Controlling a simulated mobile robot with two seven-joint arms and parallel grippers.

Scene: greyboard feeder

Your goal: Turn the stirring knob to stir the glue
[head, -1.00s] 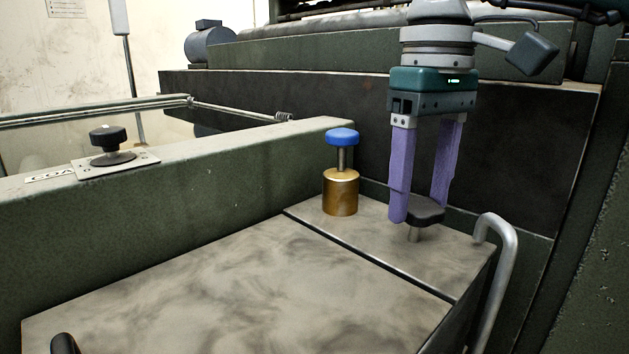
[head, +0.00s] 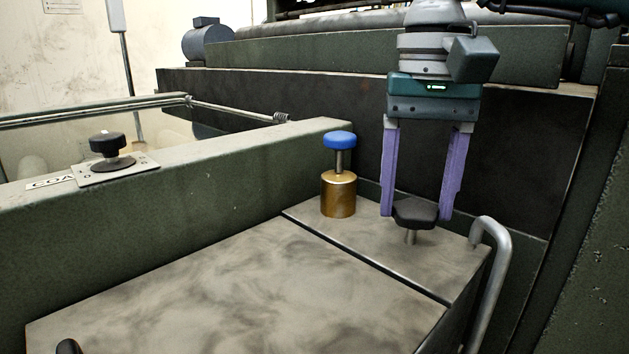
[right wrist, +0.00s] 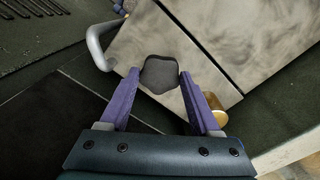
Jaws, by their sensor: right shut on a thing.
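The stirring knob (head: 415,212) is a black lobed knob on a short metal stem, standing on the grey, stained lid at the right. My right gripper (head: 418,212) points down over it, with its purple fingers on either side, shut on the knob. In the right wrist view the dark knob (right wrist: 160,74) sits between the fingertips of the gripper (right wrist: 157,78). My left gripper is not in view.
A brass cylinder with a blue cap (head: 340,140) stands just left of the knob. A bent metal handle (head: 494,270) is close on the right. Another black knob (head: 108,143) sits on a plate on the green ledge. A dark panel (head: 300,115) rises behind.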

